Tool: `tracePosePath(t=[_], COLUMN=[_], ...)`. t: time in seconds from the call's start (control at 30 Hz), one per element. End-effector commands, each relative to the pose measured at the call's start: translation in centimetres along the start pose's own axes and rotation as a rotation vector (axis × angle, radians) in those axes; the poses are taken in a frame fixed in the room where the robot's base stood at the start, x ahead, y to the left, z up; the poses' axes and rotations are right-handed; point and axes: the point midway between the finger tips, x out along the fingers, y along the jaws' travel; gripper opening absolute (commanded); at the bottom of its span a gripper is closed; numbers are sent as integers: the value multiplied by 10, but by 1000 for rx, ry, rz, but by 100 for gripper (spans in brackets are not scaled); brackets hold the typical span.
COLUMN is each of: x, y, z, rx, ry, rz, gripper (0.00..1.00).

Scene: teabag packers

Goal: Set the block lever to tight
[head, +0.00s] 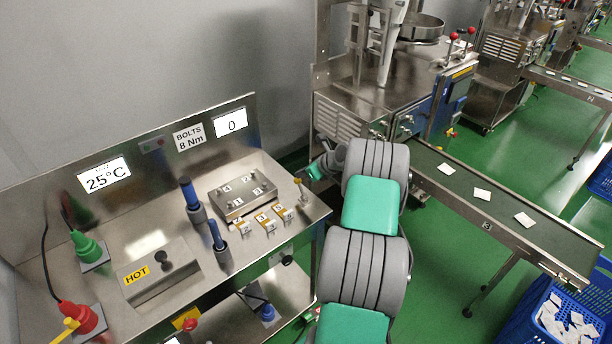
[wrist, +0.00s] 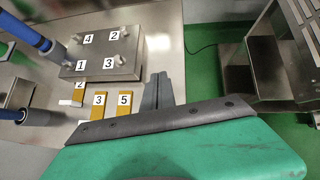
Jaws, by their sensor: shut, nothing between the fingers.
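The metal block (head: 243,197) with bolts numbered 1 to 4 sits on the steel bench; it also shows at the upper left of the wrist view (wrist: 122,67).
Yellow numbered pieces (head: 265,223) lie in front of the block. Two blue-handled tools (head: 190,194) (head: 216,235) stand left of it. A box marked HOT (head: 160,272) is further left. A packing machine (head: 350,115) and a conveyor (head: 500,207) stand to the right.

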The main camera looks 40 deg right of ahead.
Motion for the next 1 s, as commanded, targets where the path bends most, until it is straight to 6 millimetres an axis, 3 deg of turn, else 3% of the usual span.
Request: tracePosePath(t=[0.73,0.87,1.0], x=[4,-6,-29], y=[-1,-1,1], z=[4,9,22], rx=[0,-2,-8], ry=[0,0,0], rz=[0,1,7], gripper=[0,0,0])
